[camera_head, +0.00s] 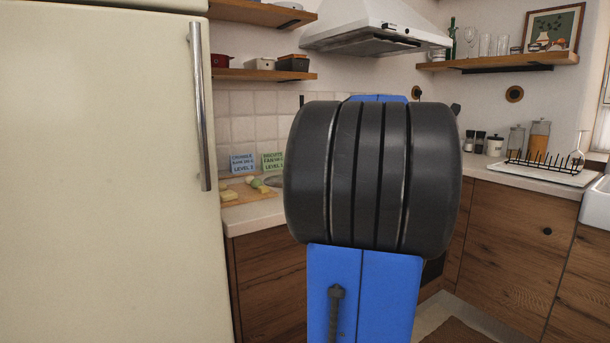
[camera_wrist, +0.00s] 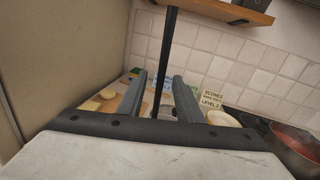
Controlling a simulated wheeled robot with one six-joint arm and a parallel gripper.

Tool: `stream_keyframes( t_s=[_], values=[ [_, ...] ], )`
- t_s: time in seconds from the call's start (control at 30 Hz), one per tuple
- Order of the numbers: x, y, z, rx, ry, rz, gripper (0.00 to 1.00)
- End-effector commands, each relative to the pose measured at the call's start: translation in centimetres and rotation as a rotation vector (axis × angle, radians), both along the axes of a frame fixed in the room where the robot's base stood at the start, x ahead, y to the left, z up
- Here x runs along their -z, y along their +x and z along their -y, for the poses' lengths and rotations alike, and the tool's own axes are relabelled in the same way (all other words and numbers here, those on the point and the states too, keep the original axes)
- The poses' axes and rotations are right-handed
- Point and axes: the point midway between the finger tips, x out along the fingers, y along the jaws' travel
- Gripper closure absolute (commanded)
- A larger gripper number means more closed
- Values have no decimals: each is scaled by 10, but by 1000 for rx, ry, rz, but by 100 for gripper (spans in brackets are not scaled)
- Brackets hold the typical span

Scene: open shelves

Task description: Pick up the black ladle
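In the wrist view a long thin black shaft (camera_wrist: 168,45), which looks like the black ladle's handle, runs down from the top edge between my fingers. Its lower end is hard to make out, and I cannot tell what holds its upper end. My gripper (camera_wrist: 160,76) is open, with one finger on each side of the shaft and a visible gap on both sides. In the head view my own arm covers the middle, so the gripper and most of the ladle are hidden there.
A tall cream fridge (camera_head: 105,170) stands close on the left. The counter (camera_head: 255,215) holds a cutting board with food pieces and small cards. A pan with red contents (camera_wrist: 296,143) is right of my gripper. A wooden shelf (camera_wrist: 225,11) juts out above, against the tiled wall.

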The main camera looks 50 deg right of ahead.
Motion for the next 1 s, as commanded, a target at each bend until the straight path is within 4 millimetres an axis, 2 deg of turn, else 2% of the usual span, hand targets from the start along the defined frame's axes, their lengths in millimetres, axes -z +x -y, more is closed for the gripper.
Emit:
stream_keyframes(
  t_s=[0.37, 0.7, 0.93, 0.97, 1.0],
  values=[
    [-2, 21, 1, -1, -1, 0, 67],
    [-5, 61, 3, 0, 0, -1, 67],
    [-5, 63, 3, 1, 0, -1, 67],
    [-5, 63, 3, 1, 0, -1, 72],
    [-5, 63, 3, 1, 0, -1, 82]
  ],
)
